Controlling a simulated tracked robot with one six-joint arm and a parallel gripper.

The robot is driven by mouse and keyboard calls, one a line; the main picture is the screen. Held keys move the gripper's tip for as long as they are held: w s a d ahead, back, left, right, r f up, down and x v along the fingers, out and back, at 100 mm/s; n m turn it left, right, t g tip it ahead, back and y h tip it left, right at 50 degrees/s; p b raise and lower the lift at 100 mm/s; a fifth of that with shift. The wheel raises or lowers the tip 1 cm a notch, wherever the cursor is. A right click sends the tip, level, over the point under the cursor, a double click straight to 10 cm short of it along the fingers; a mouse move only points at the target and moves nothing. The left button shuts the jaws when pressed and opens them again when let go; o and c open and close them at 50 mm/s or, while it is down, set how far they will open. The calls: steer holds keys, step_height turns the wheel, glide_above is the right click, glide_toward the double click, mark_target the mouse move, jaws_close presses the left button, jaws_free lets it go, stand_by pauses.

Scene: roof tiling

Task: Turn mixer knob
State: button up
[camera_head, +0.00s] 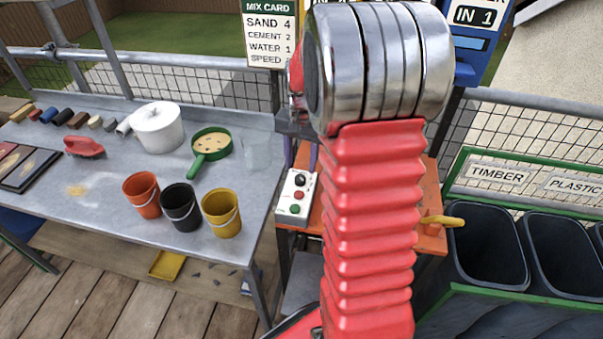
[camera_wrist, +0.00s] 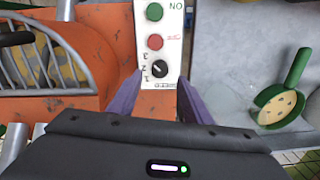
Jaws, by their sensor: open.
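The mixer's white control box (camera_wrist: 146,55) carries a black knob (camera_wrist: 160,70), a red button (camera_wrist: 155,41) and a green button (camera_wrist: 153,12). Small marks 1, 2 and 3 stand beside the knob; a pale pointer line shows on it, but its setting is too small to tell. The box also shows in the head view (camera_head: 305,205), with its knob (camera_head: 299,180) at the top. My gripper (camera_wrist: 158,88) is open, its two purple fingers on either side of the box's knob end, apart from the knob. In the head view my red arm hides most of the gripper.
The orange mixer (camera_wrist: 100,40) with a grille drum guard lies beside the box. A grey bench (camera_head: 110,210) at left holds buckets, a white pot (camera_head: 157,127) and a green sieve (camera_head: 211,142). A mix card (camera_head: 269,30) stands behind; its speed figure is unclear. Bins (camera_head: 485,240) stand right.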

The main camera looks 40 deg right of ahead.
mark_target(300, 177)
steer(key=shift+f, duration=2.75)
steer(key=shift+c, duration=0.2)
steer(key=shift+w, duration=0.1)
steer(key=c, duration=1)
